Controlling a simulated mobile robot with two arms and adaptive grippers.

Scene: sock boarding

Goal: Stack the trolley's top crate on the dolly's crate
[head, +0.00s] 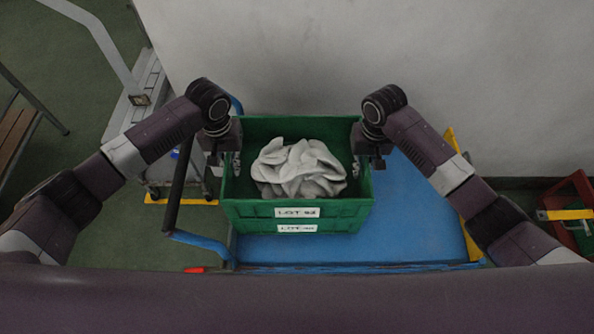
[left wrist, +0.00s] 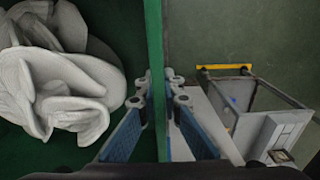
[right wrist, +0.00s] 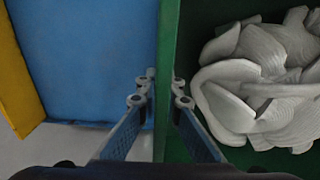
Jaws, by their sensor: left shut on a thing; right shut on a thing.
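A green crate (head: 350,205) with grey-white socks (head: 300,170) inside is over the blue trolley deck (head: 425,225). Two white labels show one above the other on its near face; I cannot clearly tell where this crate ends and a lower one begins, or whether there is a gap. My left gripper (head: 234,160) is shut on the crate's left wall, which stands between its fingers in the left wrist view (left wrist: 157,85). My right gripper (head: 363,162) is shut on the right wall, also between its fingers in the right wrist view (right wrist: 163,85).
A pale wall (head: 330,60) stands close behind the trolley. A blue rail with a dark handle (head: 177,185) is at the trolley's left. A grey wheeled frame (head: 150,110) stands further left. A red crate (head: 572,205) with a yellow bar is at the far right.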

